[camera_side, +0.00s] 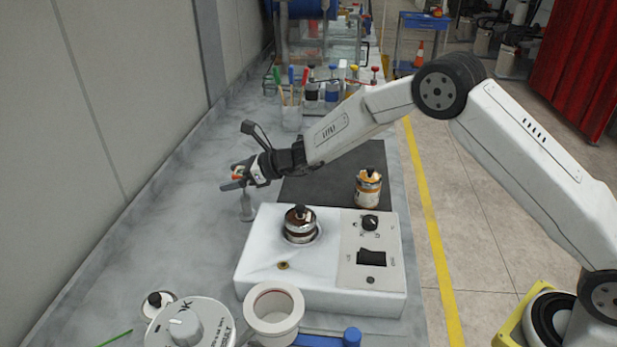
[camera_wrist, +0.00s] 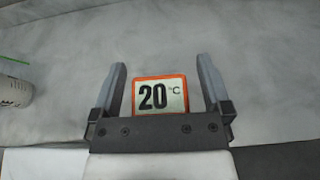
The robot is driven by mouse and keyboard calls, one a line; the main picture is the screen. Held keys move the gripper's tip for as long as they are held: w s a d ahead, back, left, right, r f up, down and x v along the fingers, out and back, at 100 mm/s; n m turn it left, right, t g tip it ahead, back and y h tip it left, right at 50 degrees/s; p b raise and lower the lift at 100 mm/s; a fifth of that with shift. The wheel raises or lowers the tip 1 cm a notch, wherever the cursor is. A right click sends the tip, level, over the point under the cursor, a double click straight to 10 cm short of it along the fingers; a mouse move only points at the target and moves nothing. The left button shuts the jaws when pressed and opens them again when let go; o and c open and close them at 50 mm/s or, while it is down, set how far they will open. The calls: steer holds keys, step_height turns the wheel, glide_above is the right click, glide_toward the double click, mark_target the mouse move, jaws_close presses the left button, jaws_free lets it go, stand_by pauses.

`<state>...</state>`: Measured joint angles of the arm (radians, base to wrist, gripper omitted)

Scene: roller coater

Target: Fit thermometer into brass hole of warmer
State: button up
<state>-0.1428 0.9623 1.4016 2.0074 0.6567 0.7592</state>
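The thermometer (camera_wrist: 160,96), with an orange-rimmed square display reading 20 °C, sits between my gripper's fingers (camera_wrist: 161,64) in the wrist view. Gaps show between the display and both fingers, so my gripper is open around it. In the side view my gripper (camera_side: 240,178) is over the grey bench, behind and left of the warmer, and the orange of the thermometer (camera_side: 237,171) shows at the fingers. A small grey upright holder (camera_side: 246,207) stands below it; the stem is not clear. The white warmer (camera_side: 262,245) has a brass hole (camera_side: 283,265) in its top, uncovered.
A dark-lidded pot (camera_side: 300,225) sits in the warmer, beside its control panel with a knob (camera_side: 370,223). An orange-labelled can (camera_side: 368,188) stands on the dark mat (camera_side: 320,190). A tape roll (camera_side: 273,311) and white dial device (camera_side: 190,325) are in front.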

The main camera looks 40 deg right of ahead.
steer(key=c, duration=1.2)
steer(key=shift+o, duration=0.2)
steer(key=shift+r, duration=0.1)
step_height(320, 180, up, 10)
steer(key=shift+f, duration=0.1)
steer(key=shift+s, duration=0.1)
steer(key=s+a+r+n+g+y, duration=0.1)
steer(key=s+n+g, duration=0.3)
steer(key=s, duration=0.8)
steer(key=s+a+r+n+g+y, duration=0.1)
steer(key=s+a+n+g+y, duration=0.2)
steer(key=s, duration=0.9)
steer(key=shift+a+r+n+g, duration=0.15)
steer(key=shift+a+n+g, duration=0.4)
steer(key=shift+n+g, duration=0.55)
